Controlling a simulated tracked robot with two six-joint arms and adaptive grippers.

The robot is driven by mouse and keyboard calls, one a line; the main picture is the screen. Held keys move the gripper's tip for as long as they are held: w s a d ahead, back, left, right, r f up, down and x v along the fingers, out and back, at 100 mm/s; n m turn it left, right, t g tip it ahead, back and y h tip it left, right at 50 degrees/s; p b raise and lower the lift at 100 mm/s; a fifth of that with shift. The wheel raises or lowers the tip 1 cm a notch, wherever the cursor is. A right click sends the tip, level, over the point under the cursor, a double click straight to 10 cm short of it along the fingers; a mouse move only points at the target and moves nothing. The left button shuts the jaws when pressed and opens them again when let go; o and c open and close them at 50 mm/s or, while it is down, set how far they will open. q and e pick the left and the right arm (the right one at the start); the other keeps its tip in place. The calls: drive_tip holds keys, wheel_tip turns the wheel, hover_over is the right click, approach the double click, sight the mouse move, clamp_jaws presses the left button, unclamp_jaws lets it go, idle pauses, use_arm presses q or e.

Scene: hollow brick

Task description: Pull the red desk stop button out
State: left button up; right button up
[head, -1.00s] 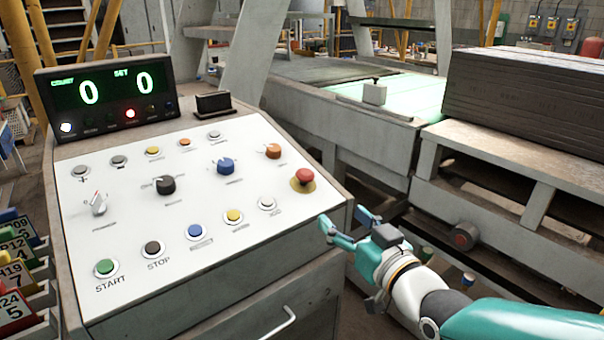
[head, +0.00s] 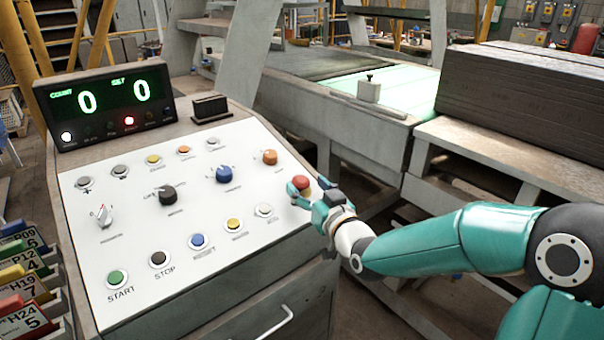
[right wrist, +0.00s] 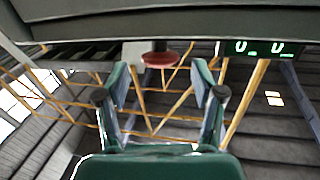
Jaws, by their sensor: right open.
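The red desk stop button (head: 303,183) is a mushroom knob on a yellow base at the right edge of the white sloped control panel (head: 130,240). My right gripper (head: 308,188) is open at the button, with its fingers on either side of it in the head view. In the right wrist view the red button (right wrist: 160,59) shows just beyond and between the tips of the open gripper (right wrist: 160,75). I cannot tell whether the fingers touch it. Part of the button is hidden by the gripper in the head view. My left gripper is out of view.
An orange knob (head: 270,157), a blue knob (head: 224,174) and a white button (head: 264,211) are near the red one. A display (head: 105,103) reading 0 and 0 stands at the desk's back. A stack of grey boards (head: 530,95) is at the right.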

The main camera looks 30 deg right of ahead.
sight(303, 182)
drive_tip(key=shift+w+d+p, duration=0.2)
drive_tip(key=shift+w+p, duration=0.15)
drive_tip(key=shift+w, duration=1.3)
clamp_jaws()
